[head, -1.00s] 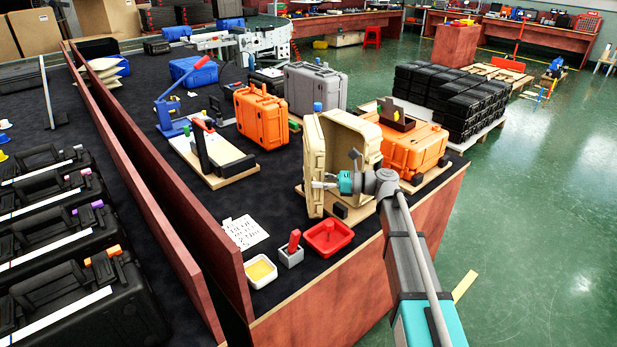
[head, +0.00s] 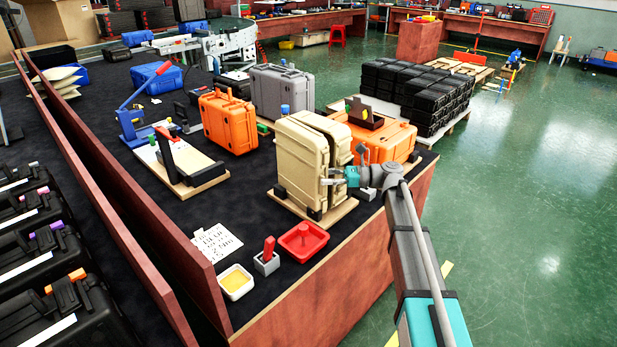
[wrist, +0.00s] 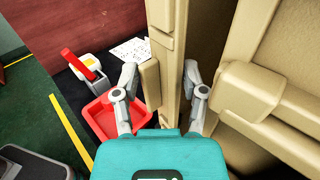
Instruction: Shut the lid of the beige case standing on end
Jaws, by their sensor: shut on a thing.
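The beige case (head: 302,160) stands on end on a wooden board (head: 342,211) near the table's right edge. Its lid is nearly shut, with a narrow gap along the side facing my arm. In the wrist view the lid's edge (wrist: 166,50) is on the left, and the case body (wrist: 285,70) is on the right, with a dark gap between them. My gripper (head: 332,182) is at this gap side. In the wrist view my gripper (wrist: 160,85) has one finger on each side of a beige tab on the lid's edge and is shut on it.
A red tray (head: 303,241), a grey block with a red handle (head: 267,257) and a white dish of yellow stuff (head: 236,281) sit in front of the case. An orange case (head: 385,140) stands close behind, right. Green floor lies right of the table.

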